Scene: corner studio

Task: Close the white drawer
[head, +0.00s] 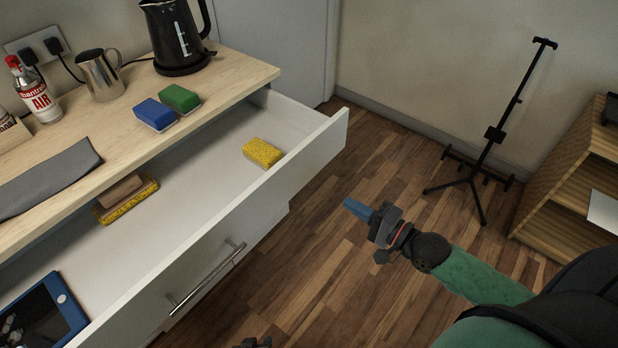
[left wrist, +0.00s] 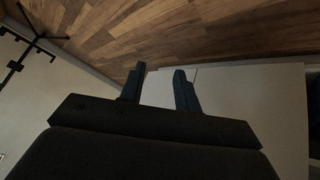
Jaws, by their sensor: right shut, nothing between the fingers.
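The white drawer (head: 205,225) is pulled out from under the wooden counter, with its bar handle (head: 207,277) on the front. Inside lie a yellow sponge (head: 262,152), a brown and yellow sponge (head: 126,198) and a blue-framed tablet (head: 42,318). My right gripper (head: 352,207) is shut and empty, over the floor to the right of the drawer front, apart from it. Only a dark bit of my left gripper (head: 255,343) shows at the bottom edge. In the left wrist view its two fingers (left wrist: 160,86) stand apart with nothing between them; a pale panel (left wrist: 250,110) lies beyond.
The counter (head: 120,140) holds a black kettle (head: 178,40), a metal jug (head: 101,76), a spray can (head: 37,95), blue and green sponges and a grey cloth (head: 48,178). A black stand (head: 490,145) and wooden shelf (head: 575,170) stand right. Floor (head: 330,270) before the drawer is clear.

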